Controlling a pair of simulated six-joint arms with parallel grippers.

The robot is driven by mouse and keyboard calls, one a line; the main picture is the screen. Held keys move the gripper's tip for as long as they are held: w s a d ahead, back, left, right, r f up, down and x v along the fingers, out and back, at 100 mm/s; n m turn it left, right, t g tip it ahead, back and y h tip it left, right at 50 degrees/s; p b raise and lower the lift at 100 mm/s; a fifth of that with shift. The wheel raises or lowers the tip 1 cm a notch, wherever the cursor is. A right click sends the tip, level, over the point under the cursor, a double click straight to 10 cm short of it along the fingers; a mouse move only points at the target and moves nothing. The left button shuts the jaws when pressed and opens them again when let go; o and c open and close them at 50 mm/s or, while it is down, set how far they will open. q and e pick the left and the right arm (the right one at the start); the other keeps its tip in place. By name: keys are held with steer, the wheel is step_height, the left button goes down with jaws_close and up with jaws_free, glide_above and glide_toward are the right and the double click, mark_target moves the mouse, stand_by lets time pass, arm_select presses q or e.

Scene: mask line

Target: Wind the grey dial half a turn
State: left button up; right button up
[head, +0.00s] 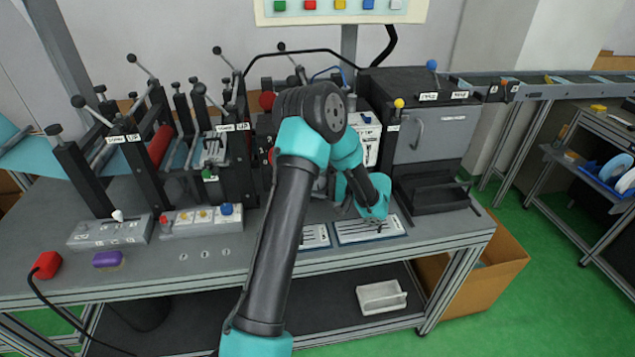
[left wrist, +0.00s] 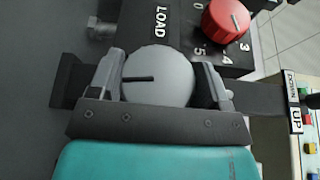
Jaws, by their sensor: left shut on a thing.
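The grey dial (left wrist: 160,82) is a round light-grey knob with a dark pointer line, seen in the left wrist view. The line points to the left of that picture. My left gripper (left wrist: 158,78) has one finger on each side of the dial and is shut on it. In the head view my arm reaches over the bench to the machine at the middle, and its own links hide the dial there. My right gripper shows in neither view.
A red dial (left wrist: 226,19) with numbers sits close beside the grey one, near a LOAD label (left wrist: 160,22). In the head view, a control box with coloured knobs (head: 203,219), a red button (head: 47,265) and a purple block (head: 107,260) stand on the bench.

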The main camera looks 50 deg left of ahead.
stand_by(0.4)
arm_select(q)
steer(key=o, duration=0.9)
steer(key=shift+d, duration=0.1)
